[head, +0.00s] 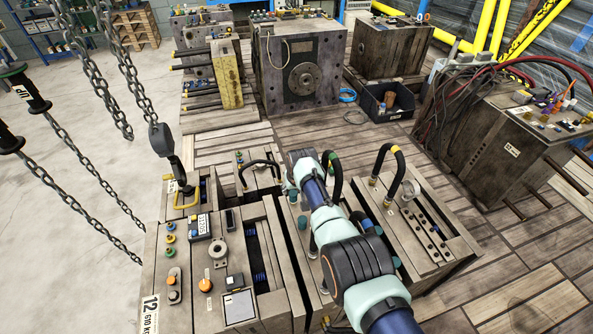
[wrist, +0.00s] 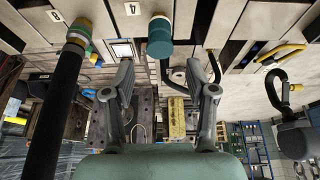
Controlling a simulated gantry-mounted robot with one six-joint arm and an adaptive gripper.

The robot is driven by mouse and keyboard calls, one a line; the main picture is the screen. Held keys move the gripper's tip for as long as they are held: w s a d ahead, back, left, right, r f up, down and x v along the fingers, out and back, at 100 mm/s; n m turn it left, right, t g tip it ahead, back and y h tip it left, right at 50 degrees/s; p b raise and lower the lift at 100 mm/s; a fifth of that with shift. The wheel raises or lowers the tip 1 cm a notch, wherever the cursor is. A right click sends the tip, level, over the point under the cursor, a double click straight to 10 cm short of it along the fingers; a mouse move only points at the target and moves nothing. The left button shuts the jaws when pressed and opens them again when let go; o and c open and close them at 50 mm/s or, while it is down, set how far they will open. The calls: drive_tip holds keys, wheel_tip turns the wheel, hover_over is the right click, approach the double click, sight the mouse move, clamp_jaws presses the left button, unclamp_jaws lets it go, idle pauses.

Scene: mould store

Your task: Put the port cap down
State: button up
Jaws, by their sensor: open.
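In the wrist view a teal cylindrical cap (wrist: 160,38) with a small yellowish end stands on the mould face at the top middle. I take it to be the port cap. My gripper (wrist: 159,70) is open, with one finger on each side of the cap's line. The cap looks apart from both fingers, and nothing shows held between them. In the head view my gripper (head: 300,165) is over the middle of the near mould; its fingers are mostly hidden. A teal cap (head: 302,222) shows on the mould left of my arm. I cannot tell if it is the same one.
A thick black hose (wrist: 60,110) runs close on the left of the wrist view. Another black hose (head: 399,165) arches right of my arm. A chain hook (head: 163,142) hangs at the left. A dark bin (head: 388,102) stands behind. Bare planks (head: 225,148) lie between the moulds.

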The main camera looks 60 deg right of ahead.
drive_tip(key=p+v, duration=0.6)
drive_tip(key=v, duration=0.3)
drive_tip(key=shift+r, duration=0.2)
drive_tip(key=shift+a, duration=0.1)
